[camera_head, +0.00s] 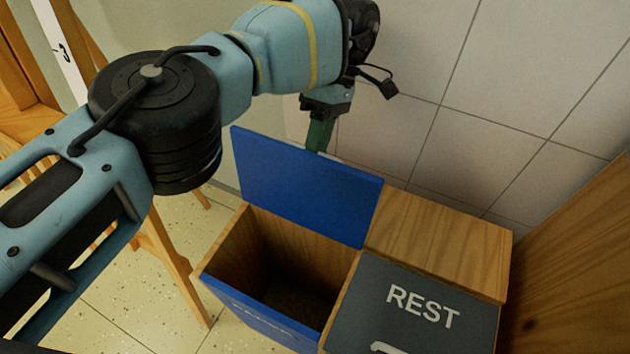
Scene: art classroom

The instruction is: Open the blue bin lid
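The blue bin lid (300,187) stands raised, tilted up at the back of its bin. The blue-fronted wooden bin (262,318) below it is open, and its dark inside shows. My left arm comes in from the left and reaches over the bin to behind the lid. My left gripper (321,135) is at the lid's top edge, on its back side. Its fingertips are partly hidden by the lid, so I cannot tell whether it is open or shut, or whether it touches the lid. My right gripper is not in view.
A dark grey lid marked REST (415,308) lies closed on the bin to the right. A wooden top (440,235) runs behind it. A tiled wall (480,110) is close behind. A wooden panel (575,270) stands at the right, and wooden easel legs (170,255) at the left.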

